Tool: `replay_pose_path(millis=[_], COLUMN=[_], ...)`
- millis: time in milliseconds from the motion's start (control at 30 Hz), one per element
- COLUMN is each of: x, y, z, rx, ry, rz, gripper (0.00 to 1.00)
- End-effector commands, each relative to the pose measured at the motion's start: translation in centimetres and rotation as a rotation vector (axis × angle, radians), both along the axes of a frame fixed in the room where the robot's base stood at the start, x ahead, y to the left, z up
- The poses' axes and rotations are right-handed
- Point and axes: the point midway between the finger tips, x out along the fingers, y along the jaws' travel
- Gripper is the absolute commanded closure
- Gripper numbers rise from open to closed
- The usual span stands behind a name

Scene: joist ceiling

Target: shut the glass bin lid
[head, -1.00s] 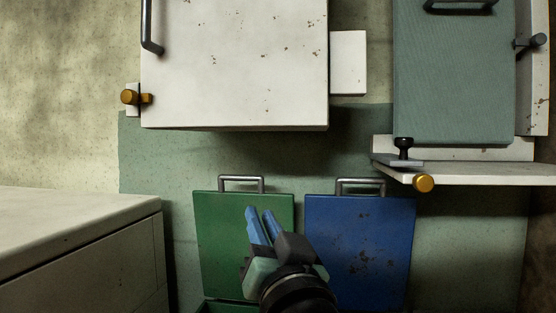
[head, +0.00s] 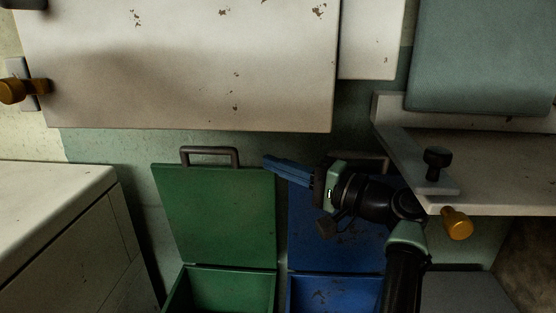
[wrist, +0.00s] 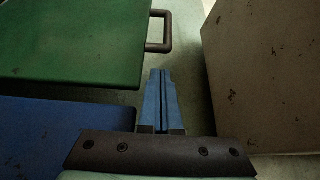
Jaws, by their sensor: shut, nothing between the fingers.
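Two bins stand side by side with their lids raised: a green lid (head: 215,215) over a green bin (head: 225,290) and a blue lid (head: 335,245) over a blue bin (head: 330,293). No label shows which is for glass. The green lid has a dark handle (head: 210,151) on its top edge. My gripper (head: 267,161) is shut and empty. It points left, its blue fingertips near the green lid's upper right corner. My arm hides much of the blue lid. In the wrist view the green lid (wrist: 75,45) and its handle (wrist: 164,31) lie beyond my fingertips (wrist: 160,73), apart from them.
A white cabinet (head: 180,70) with a brass knob (head: 14,90) hangs above the bins. At the right, a pale shelf (head: 490,165) carries a black knob (head: 437,160) and a brass knob (head: 457,223) close to my arm. A pale counter (head: 50,200) stands at the left.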

Motion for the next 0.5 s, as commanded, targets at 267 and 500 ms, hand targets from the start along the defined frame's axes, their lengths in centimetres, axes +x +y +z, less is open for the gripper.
replay_pose_path(millis=[267, 500], x=[2.6, 3.7], y=[4.5, 6.2], z=[0.1, 0.4], rx=[-0.004, -0.002], ry=[-0.002, -0.002], rz=[0.002, 0.000], gripper=[1.00, 1.00])
